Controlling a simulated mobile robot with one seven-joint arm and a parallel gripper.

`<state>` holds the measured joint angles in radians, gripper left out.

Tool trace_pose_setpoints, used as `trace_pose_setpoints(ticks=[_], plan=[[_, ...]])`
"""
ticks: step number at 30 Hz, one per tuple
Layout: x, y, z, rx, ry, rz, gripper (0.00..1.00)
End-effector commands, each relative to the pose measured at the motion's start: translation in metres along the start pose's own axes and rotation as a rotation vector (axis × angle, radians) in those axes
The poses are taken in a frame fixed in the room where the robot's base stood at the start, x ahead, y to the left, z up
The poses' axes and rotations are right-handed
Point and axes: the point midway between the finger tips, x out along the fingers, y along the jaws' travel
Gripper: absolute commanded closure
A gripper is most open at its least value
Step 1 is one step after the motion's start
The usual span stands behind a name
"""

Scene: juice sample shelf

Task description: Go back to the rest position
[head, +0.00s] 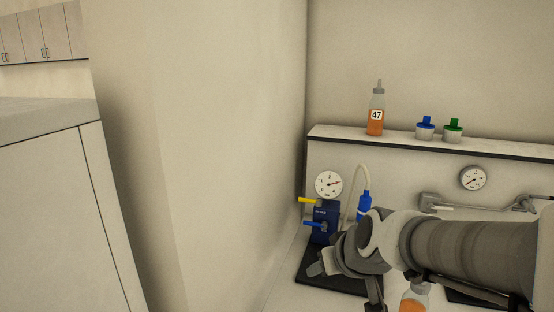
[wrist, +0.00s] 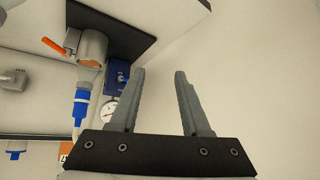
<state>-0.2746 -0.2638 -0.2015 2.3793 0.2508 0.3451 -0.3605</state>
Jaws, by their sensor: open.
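My gripper (wrist: 160,74) is open in the wrist view. Its two grey fingers stand apart with nothing between them. In the head view my arm reaches in from the right, and its end is in front of the blue device at the back corner. The fingers are hard to make out there. A bottle of orange juice labelled 47 (head: 376,115) stands upright on the shelf, apart from my gripper. Another orange bottle (head: 414,302) shows partly below my arm, mostly hidden.
The blue device (head: 324,215) has yellow and blue handles, with a round gauge (head: 328,184) above it. A blue-ended hose (head: 364,205) hangs beside it. Blue (head: 426,128) and green (head: 453,131) caps sit on the shelf (head: 480,148). A wall closes the left side.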

Motion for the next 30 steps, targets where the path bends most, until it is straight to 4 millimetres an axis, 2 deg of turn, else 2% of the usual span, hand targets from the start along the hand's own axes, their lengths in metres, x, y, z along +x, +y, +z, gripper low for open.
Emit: trace_pose_setpoints(ticks=[1, 6, 12, 18, 30], plan=[[-0.022, 0.0, 0.005, 0.019, -0.009, -0.002, 0.53], [-0.078, 0.001, 0.039, 0.075, -0.083, 0.024, 0.53], [-0.124, 0.005, 0.08, 0.135, -0.162, 0.106, 0.53], [-0.142, 0.009, 0.099, 0.167, -0.199, 0.158, 0.53], [-0.142, 0.009, 0.1, 0.169, -0.201, 0.161, 0.53]])
